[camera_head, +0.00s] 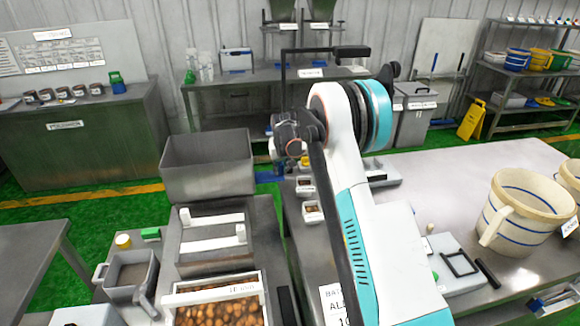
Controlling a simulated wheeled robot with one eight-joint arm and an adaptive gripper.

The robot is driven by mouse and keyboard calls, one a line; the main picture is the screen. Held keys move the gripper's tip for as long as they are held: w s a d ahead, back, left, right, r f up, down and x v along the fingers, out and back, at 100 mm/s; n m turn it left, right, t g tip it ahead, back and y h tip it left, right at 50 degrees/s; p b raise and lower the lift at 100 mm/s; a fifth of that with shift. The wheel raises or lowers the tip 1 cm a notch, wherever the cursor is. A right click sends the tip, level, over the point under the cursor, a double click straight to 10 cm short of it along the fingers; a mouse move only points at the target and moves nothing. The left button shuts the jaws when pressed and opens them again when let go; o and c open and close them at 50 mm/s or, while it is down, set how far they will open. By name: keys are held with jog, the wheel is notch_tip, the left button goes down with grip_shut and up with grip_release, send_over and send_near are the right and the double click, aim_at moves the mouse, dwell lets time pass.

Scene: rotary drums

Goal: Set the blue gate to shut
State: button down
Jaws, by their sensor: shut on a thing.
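The blue gate (267,176) shows as a small blue piece just right of the grey bin (208,170), at the far end of the bench. My gripper (284,168) is at its right end, pointing down, with the fingers small and dark in the view. It is shut on the blue gate. My arm and wrist cover much of the space behind and to the right, so the rest of the gate's mounting is hidden. How far the gate is open or shut cannot be told from this view.
A tray of brown pieces (220,310) sits in front, below white-handled rails (212,222). Small labelled cups (312,212) stand close to my arm. A large cream bucket (522,215) stands on the right table, whose middle (425,190) is mostly clear.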

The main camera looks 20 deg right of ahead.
jog(key=shift+w+a, duration=0.2)
jog(key=shift+a, duration=0.8)
jog(key=c, duration=1.5)
grip_release()
jog(key=shift+a, duration=0.2)
jog(key=shift+d, duration=0.1)
jog(key=v, duration=1.2)
